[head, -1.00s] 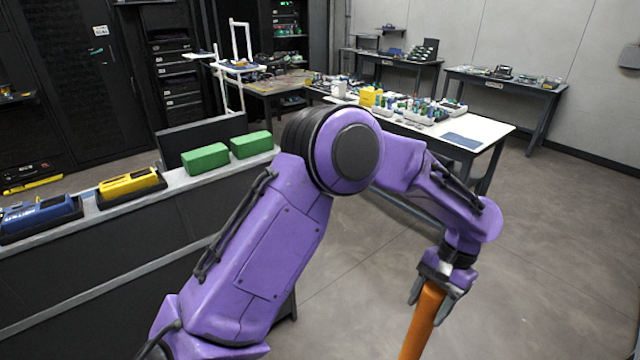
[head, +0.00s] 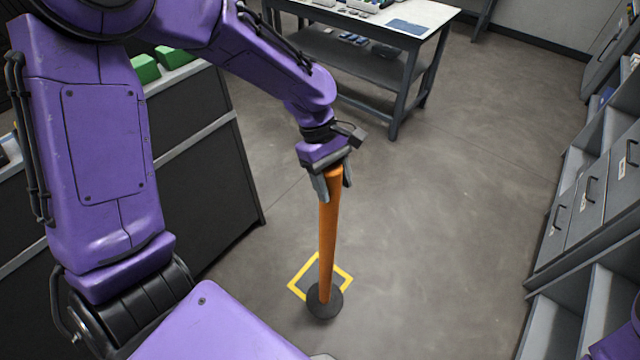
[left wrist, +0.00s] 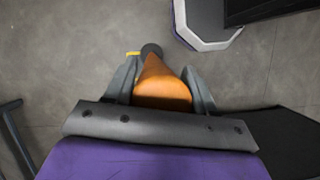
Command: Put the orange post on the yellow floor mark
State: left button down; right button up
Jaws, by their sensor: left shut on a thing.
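The orange post (head: 328,235) stands nearly upright on a round dark base (head: 325,302). My left gripper (head: 334,188) is shut on the top of the post. The yellow floor mark (head: 305,271) is a square outline on the grey floor. Whether the base touches the floor I cannot tell. In the left wrist view the post (left wrist: 161,88) runs away between the two fingers, and a bit of the yellow mark (left wrist: 133,53) shows beside its base.
A dark counter (head: 205,165) with green blocks on top stands at the left. A workbench (head: 350,72) stands at the back. Grey drawer cabinets (head: 590,190) line the right side. The floor between the mark and the cabinets is clear.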

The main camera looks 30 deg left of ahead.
pick_arm(q)
jog(key=w+a+f+n+t+p, duration=0.1)
jog(key=w+a+f+n+t, duration=0.1)
jog(key=w+a+f+n, duration=0.5)
notch_tip(320, 180, down, 5)
jog(key=w+a, duration=0.2)
jog(key=shift+w+t, duration=0.35)
jog(key=shift+t, duration=0.05)
dwell(0.4)
jog(key=shift+d, duration=0.15)
jog(key=shift+c, duration=1.9)
grip_release()
jog(key=shift+s, duration=0.15)
